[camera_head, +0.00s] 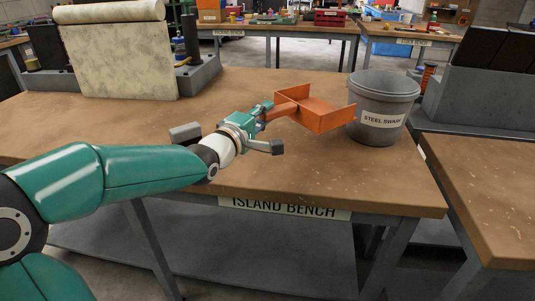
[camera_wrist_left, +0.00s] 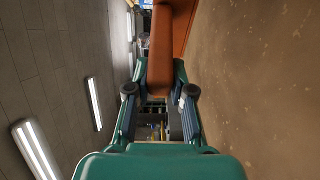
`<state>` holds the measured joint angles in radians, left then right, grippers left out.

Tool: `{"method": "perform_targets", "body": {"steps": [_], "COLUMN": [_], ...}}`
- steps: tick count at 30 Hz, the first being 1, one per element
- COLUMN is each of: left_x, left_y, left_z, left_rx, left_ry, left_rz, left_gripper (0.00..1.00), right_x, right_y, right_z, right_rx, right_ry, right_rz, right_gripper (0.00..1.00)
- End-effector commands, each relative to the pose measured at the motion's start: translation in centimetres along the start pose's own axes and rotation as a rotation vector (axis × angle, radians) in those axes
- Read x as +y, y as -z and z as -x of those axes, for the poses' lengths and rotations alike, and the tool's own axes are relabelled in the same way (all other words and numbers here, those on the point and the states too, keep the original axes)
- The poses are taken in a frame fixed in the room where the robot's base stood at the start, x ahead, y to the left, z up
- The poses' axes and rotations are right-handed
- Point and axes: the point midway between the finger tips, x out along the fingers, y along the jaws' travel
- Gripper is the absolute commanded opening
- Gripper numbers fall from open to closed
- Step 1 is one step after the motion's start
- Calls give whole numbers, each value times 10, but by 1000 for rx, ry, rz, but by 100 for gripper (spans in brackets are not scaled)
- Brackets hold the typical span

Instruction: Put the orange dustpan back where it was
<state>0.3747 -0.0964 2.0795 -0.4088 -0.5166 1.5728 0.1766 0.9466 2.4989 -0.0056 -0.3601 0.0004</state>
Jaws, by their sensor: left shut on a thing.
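The orange dustpan (camera_head: 325,119) is over the right part of the island bench, its open pan toward the grey bin. My left gripper (camera_head: 267,112) is shut on the dustpan's handle. In the left wrist view the handle (camera_wrist_left: 161,70) lies between the two fingers (camera_wrist_left: 160,98), and the bench top (camera_wrist_left: 255,80) fills the right side. The pan overlaps the bin's left side in the head view; I cannot tell whether they touch, or whether the pan rests on the bench. My right gripper is not in view.
A grey bin labelled "STEEL SWARF" (camera_head: 382,108) stands at the bench's right end. A roll with a hanging pale sheet (camera_head: 120,55) is at the back left. The island bench (camera_head: 345,180) is clear in front and mid-left. Another bench (camera_head: 485,190) stands at the right.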

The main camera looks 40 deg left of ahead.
Motion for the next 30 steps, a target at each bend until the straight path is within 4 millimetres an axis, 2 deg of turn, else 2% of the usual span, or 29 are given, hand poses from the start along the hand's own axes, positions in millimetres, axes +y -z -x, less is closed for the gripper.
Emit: {"method": "perform_targets", "body": {"steps": [1,4,12,18,22,28,29,30], "left_x": [-17,-36,-57,-86,-95,-95,-95,-95], "left_y": [0,-1,-2,-3,-3,-3,-4,-4], "left_z": [0,0,0,0,0,0,0,0], "left_rx": [1,0,0,-1,0,-1,-2,-2], "left_ry": [4,2,0,3,-1,0,2,2], "left_rz": [1,1,0,1,0,-1,-1,-1], "left_gripper": [0,0,0,0,0,0,27,33], "right_x": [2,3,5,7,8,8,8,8], "right_y": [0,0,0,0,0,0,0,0], "right_z": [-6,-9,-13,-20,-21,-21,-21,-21], "right_rx": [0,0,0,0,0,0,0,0], "right_ry": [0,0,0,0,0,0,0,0], "right_rz": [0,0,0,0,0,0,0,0], "right_gripper": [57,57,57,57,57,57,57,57]}}
